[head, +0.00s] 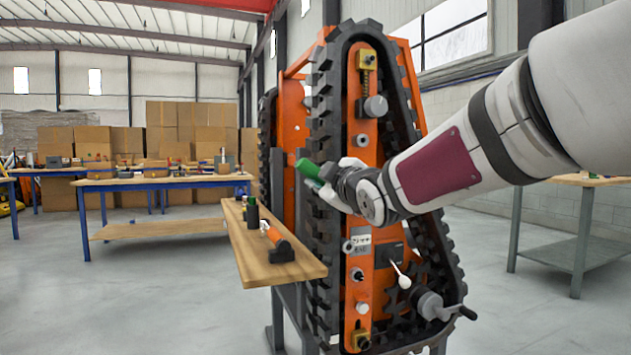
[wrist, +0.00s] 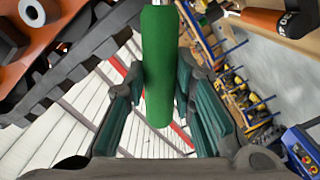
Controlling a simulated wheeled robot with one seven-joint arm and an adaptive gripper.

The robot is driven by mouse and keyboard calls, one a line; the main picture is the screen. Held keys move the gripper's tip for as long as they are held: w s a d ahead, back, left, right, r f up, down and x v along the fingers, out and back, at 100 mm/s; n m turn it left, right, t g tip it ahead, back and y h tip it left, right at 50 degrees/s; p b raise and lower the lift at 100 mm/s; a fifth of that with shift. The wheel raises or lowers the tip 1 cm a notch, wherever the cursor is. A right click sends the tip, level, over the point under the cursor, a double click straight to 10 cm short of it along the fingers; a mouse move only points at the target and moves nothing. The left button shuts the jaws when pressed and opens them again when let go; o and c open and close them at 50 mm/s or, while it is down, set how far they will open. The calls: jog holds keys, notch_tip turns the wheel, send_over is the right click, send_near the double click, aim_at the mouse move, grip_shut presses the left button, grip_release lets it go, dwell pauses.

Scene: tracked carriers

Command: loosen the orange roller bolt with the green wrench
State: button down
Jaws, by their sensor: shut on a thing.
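The green wrench shows as a green handle (head: 308,168) sticking out left of my gripper (head: 326,180), in front of the upright tracked carrier (head: 330,90). In the wrist view the green handle (wrist: 158,65) lies between the two fingers (wrist: 160,100), which are shut on it. The wrench's working end is hidden or out of frame. The carrier's orange side plate (head: 362,285) carries several bolts and rollers; I cannot tell which is the orange roller bolt. A grey ring-shaped part (wrist: 32,12) on an orange plate shows at the wrist view's upper left.
A wooden shelf (head: 240,250) stands left of the carrier, holding a dark upright item (head: 252,213) and an orange-and-black tool (head: 280,240). A crank handle (head: 435,306) juts from the carrier's lower right. Workbenches stand left and right. The floor at front left is clear.

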jog(key=shift+v, duration=1.35)
jog(key=shift+v, duration=2.05)
jog(key=shift+w+r, duration=0.1)
jog(key=shift+w, duration=0.1)
jog(key=w+p, duration=0.1)
jog(key=p, duration=0.4)
jog(key=w+p, duration=0.1)
jog(key=p, duration=0.4)
jog(key=shift+w+a+f+y+p, duration=0.1)
jog(key=shift+a+f+y+p, duration=0.1)
jog(key=shift+a+y+p, duration=0.15)
jog(key=p, duration=0.3)
